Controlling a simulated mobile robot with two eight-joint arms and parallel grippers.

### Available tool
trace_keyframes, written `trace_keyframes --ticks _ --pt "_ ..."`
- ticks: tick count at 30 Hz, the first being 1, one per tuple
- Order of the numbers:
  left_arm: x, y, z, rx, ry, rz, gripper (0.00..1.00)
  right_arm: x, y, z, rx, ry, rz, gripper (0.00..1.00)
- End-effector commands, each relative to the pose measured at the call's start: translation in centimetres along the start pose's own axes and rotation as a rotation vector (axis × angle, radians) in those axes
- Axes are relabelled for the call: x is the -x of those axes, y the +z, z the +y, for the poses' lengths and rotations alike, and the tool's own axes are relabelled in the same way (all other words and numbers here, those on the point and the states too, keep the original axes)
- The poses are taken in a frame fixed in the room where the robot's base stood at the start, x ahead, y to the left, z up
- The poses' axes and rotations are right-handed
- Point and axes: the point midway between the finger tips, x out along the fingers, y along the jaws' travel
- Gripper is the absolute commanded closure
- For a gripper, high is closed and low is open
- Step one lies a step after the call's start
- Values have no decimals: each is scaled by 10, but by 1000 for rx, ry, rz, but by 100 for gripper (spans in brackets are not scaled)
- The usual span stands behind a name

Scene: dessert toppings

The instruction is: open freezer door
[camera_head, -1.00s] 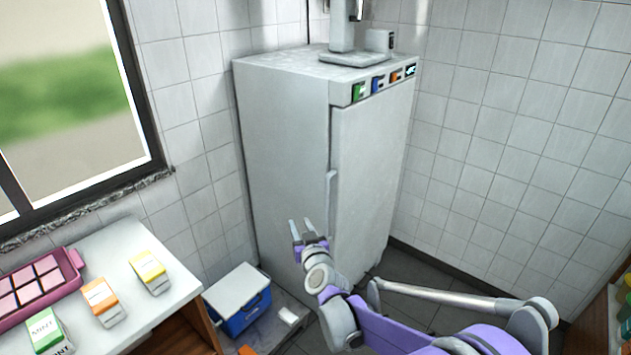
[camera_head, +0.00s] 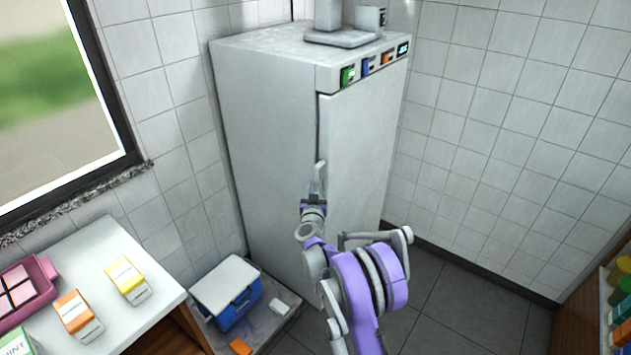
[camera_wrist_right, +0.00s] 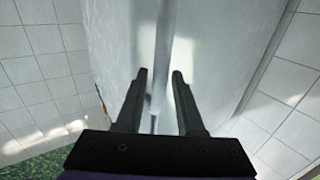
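The tall grey-white freezer (camera_head: 262,130) stands in the corner, its door (camera_head: 358,160) shut. The door's vertical handle (camera_head: 321,170) is largely covered by my right gripper (camera_head: 314,190) in the head view. In the right wrist view, the handle bar (camera_wrist_right: 164,45) runs down between the two dark fingers of my right gripper (camera_wrist_right: 160,76). The fingers are apart, with a visible gap to the bar; I cannot tell how deep the bar sits between them. My left gripper is out of view.
A dispenser-like device (camera_head: 342,38) stands on the freezer. A shelf (camera_head: 600,300) stands at far right. Dark floor (camera_head: 465,310) right of the freezer is clear.

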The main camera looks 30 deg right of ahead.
Motion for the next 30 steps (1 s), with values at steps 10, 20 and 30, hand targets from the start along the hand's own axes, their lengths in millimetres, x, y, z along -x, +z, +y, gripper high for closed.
trace_keyframes --ticks 10,20,30 --pt "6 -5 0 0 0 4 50 -24 0 -1 0 -1 0 63" --pt "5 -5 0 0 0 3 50 -24 0 -1 0 -1 0 88" --pt "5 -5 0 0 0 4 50 -24 0 -1 0 -1 0 100"
